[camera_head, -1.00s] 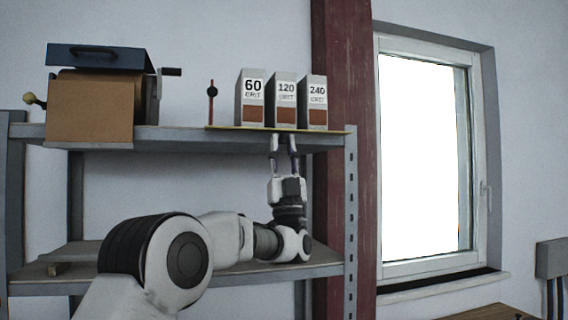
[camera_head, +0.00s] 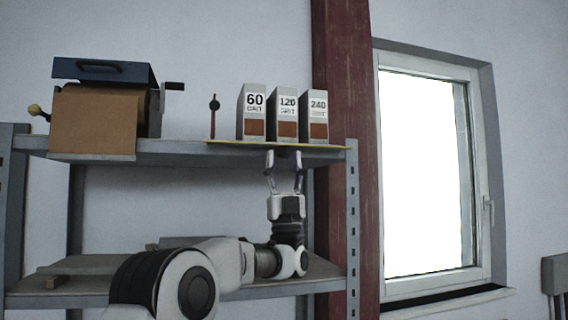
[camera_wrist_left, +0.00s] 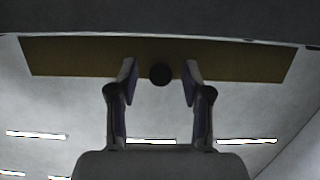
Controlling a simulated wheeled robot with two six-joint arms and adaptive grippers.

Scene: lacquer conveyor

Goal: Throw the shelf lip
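A thin yellow-edged lip (camera_head: 222,142) runs along the front right of the upper shelf (camera_head: 190,151), and its brown underside (camera_wrist_left: 70,58) spans the left wrist view. A dark round knob (camera_wrist_left: 160,74) shows against that underside. My left gripper (camera_head: 284,154) points up just below the lip, under the grit boxes. Its fingers (camera_wrist_left: 160,68) are open, one on each side of the knob in the wrist view, with gaps on both sides. Whether the fingertips touch the lip cannot be told. A red upright pointer with a dark disc (camera_head: 214,104) stands at the lip's left end. My right gripper is not in view.
Grit boxes marked 60 (camera_head: 252,113), 120 (camera_head: 283,116) and 240 (camera_head: 314,117) stand above the lip. A brown box (camera_head: 95,122) with a blue case (camera_head: 104,71) is at the left. A red post (camera_head: 343,200) and a window (camera_head: 425,170) are at the right.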

